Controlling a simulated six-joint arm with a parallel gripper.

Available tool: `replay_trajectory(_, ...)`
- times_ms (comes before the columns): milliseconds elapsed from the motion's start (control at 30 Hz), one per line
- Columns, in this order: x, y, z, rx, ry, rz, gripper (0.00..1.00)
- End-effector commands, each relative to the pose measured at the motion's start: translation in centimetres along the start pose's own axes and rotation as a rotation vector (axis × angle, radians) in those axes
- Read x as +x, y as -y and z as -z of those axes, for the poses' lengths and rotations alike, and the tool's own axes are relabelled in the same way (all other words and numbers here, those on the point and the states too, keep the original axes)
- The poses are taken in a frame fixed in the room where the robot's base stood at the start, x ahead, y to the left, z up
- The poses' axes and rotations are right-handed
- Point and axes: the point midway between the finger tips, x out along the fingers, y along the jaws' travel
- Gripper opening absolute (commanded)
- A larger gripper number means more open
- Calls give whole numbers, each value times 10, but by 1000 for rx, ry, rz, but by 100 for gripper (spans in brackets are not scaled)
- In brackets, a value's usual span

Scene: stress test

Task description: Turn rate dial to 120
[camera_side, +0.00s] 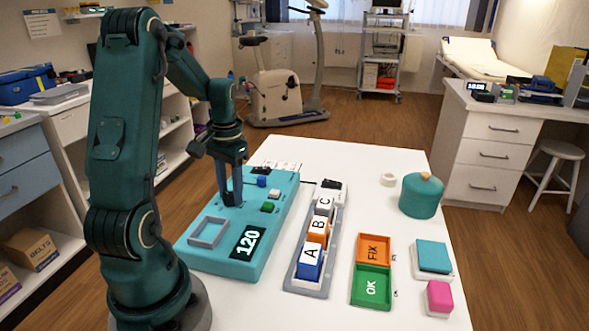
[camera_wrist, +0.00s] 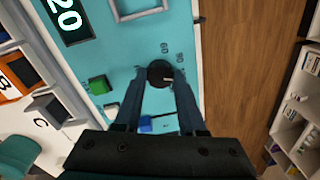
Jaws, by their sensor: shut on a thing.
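The teal console (camera_side: 190,258) lies on the white table, and its black display (camera_side: 248,242) reads 120. The dark round rate dial (camera_wrist: 160,73) shows in the wrist view, with a white pointer mark toward the picture's right. Numbers 60 and 90 are printed beside it; other marks are hidden or too small to read. My gripper (camera_wrist: 158,82) points down at the console and is shut on the dial, one finger on each side.
A green button (camera_side: 268,207) and a blue button (camera_side: 262,181) sit near the dial. A grey square frame (camera_side: 208,232) is on the console. To the right are a rack (camera_side: 310,285) with A, B, C blocks, FIX and OK trays (camera_side: 372,270) and a teal jar (camera_side: 421,196).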

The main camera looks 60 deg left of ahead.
Motion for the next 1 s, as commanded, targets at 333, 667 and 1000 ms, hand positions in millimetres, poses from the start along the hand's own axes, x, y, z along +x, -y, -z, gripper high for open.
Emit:
replay_trajectory(333, 0, 0, 0, -1, 0, 0, 70)
replay_trajectory(667, -3, 0, 0, -1, -1, 1, 70)
replay_trajectory(1000, -44, 0, 1, -1, -3, 2, 70)
